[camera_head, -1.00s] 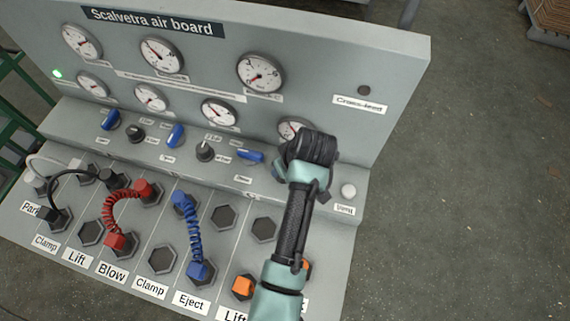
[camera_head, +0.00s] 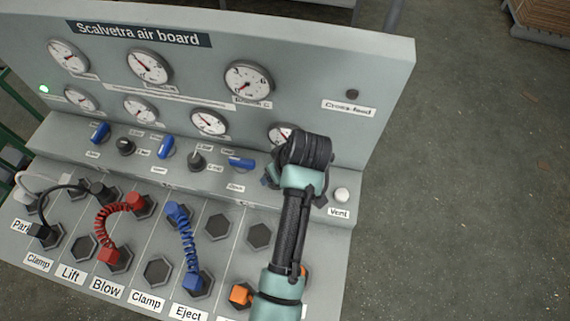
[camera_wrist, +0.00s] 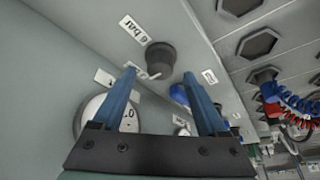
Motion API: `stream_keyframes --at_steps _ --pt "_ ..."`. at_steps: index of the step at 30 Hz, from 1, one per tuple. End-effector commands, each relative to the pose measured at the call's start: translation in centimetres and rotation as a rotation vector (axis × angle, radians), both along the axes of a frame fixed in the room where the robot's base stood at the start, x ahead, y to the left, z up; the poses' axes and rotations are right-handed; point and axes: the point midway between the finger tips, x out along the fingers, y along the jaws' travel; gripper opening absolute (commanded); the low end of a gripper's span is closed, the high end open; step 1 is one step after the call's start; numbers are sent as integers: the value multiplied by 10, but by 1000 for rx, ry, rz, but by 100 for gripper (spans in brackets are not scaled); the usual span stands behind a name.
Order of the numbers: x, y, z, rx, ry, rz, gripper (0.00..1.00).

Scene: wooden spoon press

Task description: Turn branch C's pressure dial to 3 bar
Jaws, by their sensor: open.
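A black round dial (camera_wrist: 161,58) stands out from the board's ledge in the wrist view, with a "6 bar" label (camera_wrist: 135,29) beside it. My gripper (camera_wrist: 160,74) is open, its two blue fingers pointing at the dial, one to each side in the picture. I cannot tell whether either finger touches it. A white gauge (camera_wrist: 100,115) is partly hidden behind the left finger. In the head view, my wrist covers the dial and most of my gripper. The large gauge (camera_head: 249,83) above the "Branch C" label stands up and left of my wrist.
A blue lever (camera_wrist: 179,95) is close by the right finger. In the head view, a white Vent button (camera_head: 341,194) is right of my wrist. Hose sockets and coiled red (camera_head: 112,217) and blue (camera_head: 191,240) hoses fill the lower panel. Open floor is at right.

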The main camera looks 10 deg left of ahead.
Motion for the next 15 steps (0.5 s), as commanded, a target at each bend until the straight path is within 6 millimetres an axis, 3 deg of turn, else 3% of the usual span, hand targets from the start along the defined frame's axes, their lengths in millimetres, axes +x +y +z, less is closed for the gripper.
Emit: stream_keyframes --at_steps 9,15 --pt "-18 -20 66 0 -6 -3 76" --pt "-26 -28 93 1 -2 0 76"
